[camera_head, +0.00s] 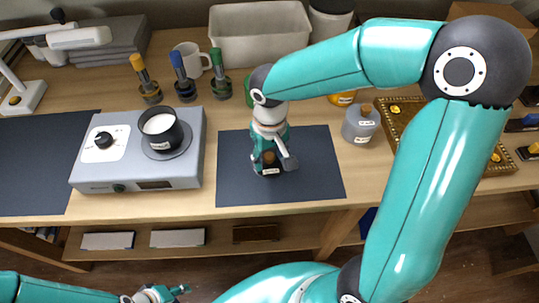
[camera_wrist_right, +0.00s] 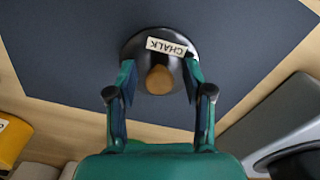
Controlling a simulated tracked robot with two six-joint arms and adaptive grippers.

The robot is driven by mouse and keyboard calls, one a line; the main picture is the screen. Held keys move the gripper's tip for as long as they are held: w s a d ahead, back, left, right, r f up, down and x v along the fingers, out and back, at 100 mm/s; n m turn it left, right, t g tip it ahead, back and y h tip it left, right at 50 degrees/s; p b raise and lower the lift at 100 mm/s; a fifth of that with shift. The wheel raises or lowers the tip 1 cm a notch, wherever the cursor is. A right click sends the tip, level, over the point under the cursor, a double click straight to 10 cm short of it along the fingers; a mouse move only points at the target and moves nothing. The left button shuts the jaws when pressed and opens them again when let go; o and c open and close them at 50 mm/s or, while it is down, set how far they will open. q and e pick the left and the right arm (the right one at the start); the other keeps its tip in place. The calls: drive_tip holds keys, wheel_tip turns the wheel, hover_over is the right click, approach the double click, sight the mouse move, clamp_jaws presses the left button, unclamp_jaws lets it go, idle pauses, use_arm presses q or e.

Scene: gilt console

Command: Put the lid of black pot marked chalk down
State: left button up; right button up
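The black pot marked chalk (camera_head: 271,170) is on the dark mat (camera_head: 315,165), below my right gripper (camera_head: 276,156). In the right wrist view the black round top (camera_wrist_right: 137,46) shows its CHALK label (camera_wrist_right: 166,47) and a wooden knob (camera_wrist_right: 160,80). My right gripper (camera_wrist_right: 160,82) is open, with one finger on each side of the knob and a visible gap to it. The seam between lid and pot cannot be made out. My left gripper (camera_head: 160,294) is at the bottom edge, away from the table; its finger opening is unclear.
A hotplate (camera_head: 85,170) with a black pan (camera_head: 160,128) stands left of the mat. A grey knobbed pot (camera_head: 360,124) and a gilt tray (camera_head: 394,105) are on the right. Markers, a mug (camera_head: 190,60) and a white bin (camera_head: 258,42) stand behind. The mat around the black pot is clear.

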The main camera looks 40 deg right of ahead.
sight(270, 157)
drive_tip(key=shift+r, duration=0.25)
wheel_tip(270, 157, up, 12)
drive_tip(key=p, duration=0.1)
idle(0.7)
